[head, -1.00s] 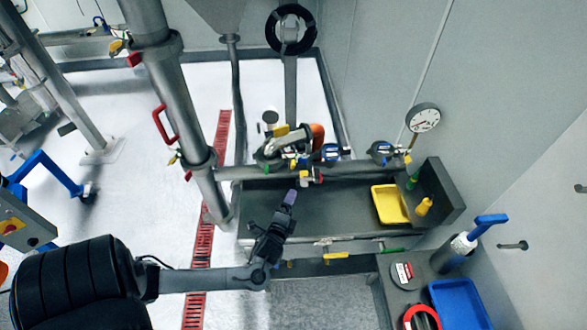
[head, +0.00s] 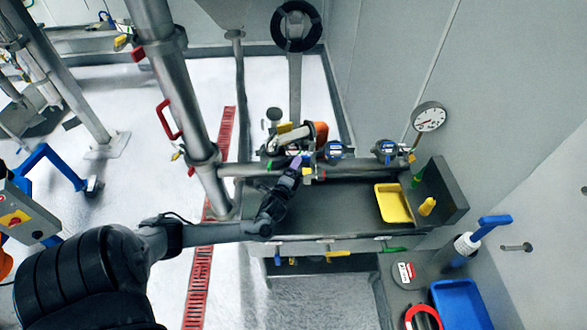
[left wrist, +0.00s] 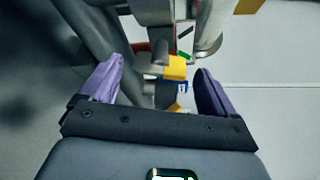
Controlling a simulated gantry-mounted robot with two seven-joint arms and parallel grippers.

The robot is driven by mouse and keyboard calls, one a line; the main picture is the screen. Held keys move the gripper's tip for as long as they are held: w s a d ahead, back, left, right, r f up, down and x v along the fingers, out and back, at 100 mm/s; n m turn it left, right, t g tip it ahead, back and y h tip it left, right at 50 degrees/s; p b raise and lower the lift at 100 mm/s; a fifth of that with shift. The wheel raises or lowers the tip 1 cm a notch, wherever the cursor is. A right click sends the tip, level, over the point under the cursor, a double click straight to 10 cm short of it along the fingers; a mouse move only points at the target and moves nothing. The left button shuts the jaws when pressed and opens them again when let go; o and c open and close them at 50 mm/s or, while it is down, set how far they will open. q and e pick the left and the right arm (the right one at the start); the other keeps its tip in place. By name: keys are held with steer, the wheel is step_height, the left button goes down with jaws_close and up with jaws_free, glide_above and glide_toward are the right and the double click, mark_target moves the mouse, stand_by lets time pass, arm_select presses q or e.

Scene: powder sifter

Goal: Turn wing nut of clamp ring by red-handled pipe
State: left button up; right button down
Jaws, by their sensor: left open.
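The steel pipe with a red handle (head: 168,119) slants down at the left of centre in the head view. A clamp ring (head: 204,157) circles it near the horizontal pipe (head: 345,167). My left gripper (head: 297,163) is at the horizontal pipe, right of the red-handled pipe. In the left wrist view its purple fingers (left wrist: 158,75) are open and apart. A small yellow part (left wrist: 175,68) on the pipework shows between and beyond them, with a dark band below it. I cannot tell whether it is the wing nut. My right gripper is in neither view.
Blue-and-black valves (head: 387,150) and a pressure gauge (head: 429,117) are to the right along the pipe. A dark bench (head: 345,205) below holds a yellow tray (head: 393,203). A black handwheel (head: 297,25) stands behind. A blue bin (head: 462,305) is at lower right.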

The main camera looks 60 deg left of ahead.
arm_select(q)
steer(key=shift+w+a+f, duration=0.1)
steer(key=shift+w+a, duration=0.35)
steer(key=shift+w, duration=0.1)
steer(key=c, duration=1.1)
steer(key=shift+o, duration=0.2)
steer(key=shift+f, duration=0.1)
steer(key=shift+f+n+t+y+b, duration=0.1)
steer(key=shift+n+t+y+b, duration=0.4)
steer(key=shift+n+b, duration=1.35)
steer(key=shift+f+n+t+y+b, duration=0.15)
steer(key=shift+n+y+b, duration=0.95)
steer(key=shift+n, duration=1.1)
steer(key=shift+n+t+y+b, duration=0.35)
steer(key=shift+n+y+b, duration=0.05)
steer(key=shift+n+b, duration=1.55)
